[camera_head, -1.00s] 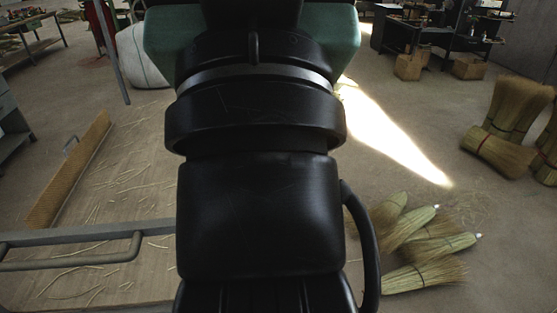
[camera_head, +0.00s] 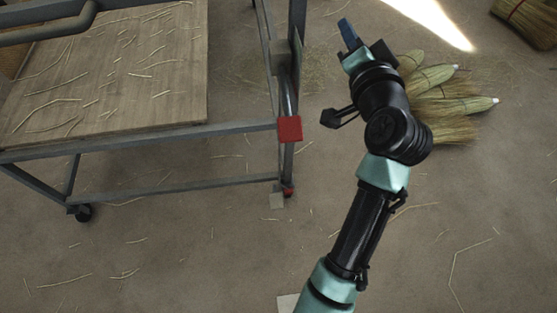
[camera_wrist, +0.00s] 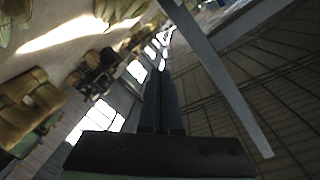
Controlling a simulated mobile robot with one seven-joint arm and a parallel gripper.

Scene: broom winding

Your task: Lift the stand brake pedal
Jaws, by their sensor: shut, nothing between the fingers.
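The metal stand (camera_head: 140,136) fills the left of the head view, its wooden top strewn with straw. At its right corner leg are a red block (camera_head: 289,129) and, low near the floor, a small red part (camera_head: 288,191) beside a pale plate (camera_head: 276,200). These low parts look like the brake pedal, but I cannot tell its position for sure. My gripper (camera_head: 349,34) is shut and empty, up and right of that corner, apart from the stand. In the wrist view its dark fingers (camera_wrist: 161,98) are together, pointing away from the pedal area.
Several straw brooms (camera_head: 440,85) lie on the floor just right of my gripper. A caster (camera_head: 80,212) stands under the stand's left side. Bare floor (camera_head: 190,255) with loose straw lies in front. A grey bar (camera_wrist: 222,75) crosses the wrist view.

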